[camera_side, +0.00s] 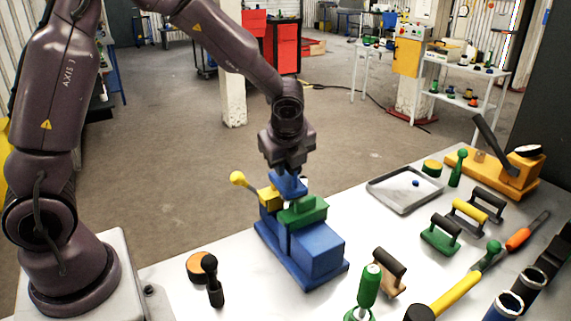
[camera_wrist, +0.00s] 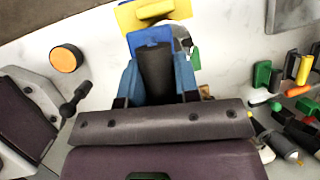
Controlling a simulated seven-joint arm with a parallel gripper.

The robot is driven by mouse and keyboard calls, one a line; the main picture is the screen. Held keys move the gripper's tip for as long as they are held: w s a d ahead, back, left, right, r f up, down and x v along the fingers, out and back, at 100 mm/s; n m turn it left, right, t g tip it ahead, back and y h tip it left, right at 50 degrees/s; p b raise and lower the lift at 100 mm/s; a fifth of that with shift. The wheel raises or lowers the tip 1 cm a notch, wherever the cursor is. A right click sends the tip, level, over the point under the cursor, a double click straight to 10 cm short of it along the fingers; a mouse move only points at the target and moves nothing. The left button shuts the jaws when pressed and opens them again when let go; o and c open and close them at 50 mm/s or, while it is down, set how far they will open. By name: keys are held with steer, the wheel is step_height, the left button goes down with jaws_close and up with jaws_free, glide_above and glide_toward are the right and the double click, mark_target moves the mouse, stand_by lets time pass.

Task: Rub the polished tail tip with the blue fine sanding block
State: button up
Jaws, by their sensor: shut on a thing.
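My gripper (camera_side: 287,172) points down over the blue vise (camera_side: 318,250) in the side view. In the wrist view its blue fingers (camera_wrist: 157,82) are closed on the dark handle (camera_wrist: 155,68) of the blue sanding block (camera_wrist: 150,38). The block also shows as blue under my gripper in the side view (camera_side: 288,187), close above the vise jaws. A shiny grey curved piece, seemingly the tail tip (camera_wrist: 183,38), shows just right of the block in the wrist view. It is mostly hidden; I cannot tell whether the block touches it.
The vise has a green jaw (camera_side: 303,211), a yellow part (camera_side: 268,198) and a yellow-knobbed lever (camera_side: 238,178). An orange-topped disc (camera_side: 201,267) lies at the near left. Other handled blocks (camera_side: 440,234), a grey tray (camera_side: 404,190) and tools stand to the right. Bare table lies between.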

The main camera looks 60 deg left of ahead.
steer(key=shift+w+a, duration=0.1)
steer(key=shift+a, duration=0.15)
steer(key=shift+w+a+r, duration=0.1)
steer(key=shift+w+a, duration=0.55)
steer(key=shift+w, duration=0.1)
steer(key=shift+w+a, duration=0.1)
steer(key=shift+w+a, duration=0.6)
steer(key=shift+a, duration=0.1)
